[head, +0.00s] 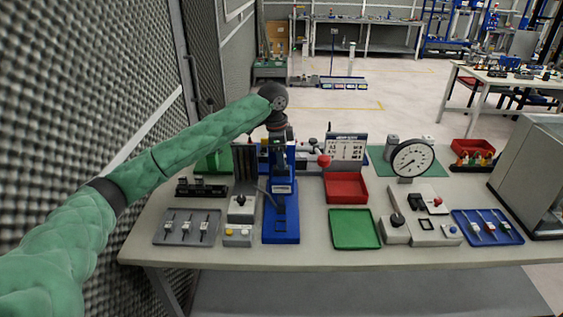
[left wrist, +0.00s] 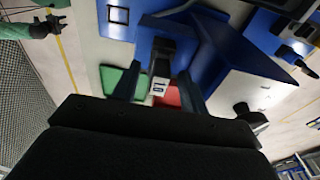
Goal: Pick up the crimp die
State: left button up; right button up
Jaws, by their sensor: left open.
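A blue bench press (head: 281,215) stands on the table, left of the middle. My left gripper (head: 278,140) is at its upper part and hides some of it. In the left wrist view the open fingers (left wrist: 159,72) stand on either side of a small pale grey block with dark markings (left wrist: 158,88), which looks like the crimp die, under a black part of the press. I cannot tell whether the fingers touch it. The die is not clear in the head view. A dark gripper (left wrist: 52,24) on a green sleeve, apparently my right one, shows small in the left wrist view.
A green tray (head: 355,229) and a red bin (head: 346,188) are right of the press. A grey tray (head: 172,238) with small parts lies left. A dial gauge (head: 412,158) and a blue tray (head: 506,238) stand right. The table's front edge is bare.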

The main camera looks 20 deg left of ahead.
pick_arm(q)
jog(key=shift+f, duration=0.25)
grip_shut()
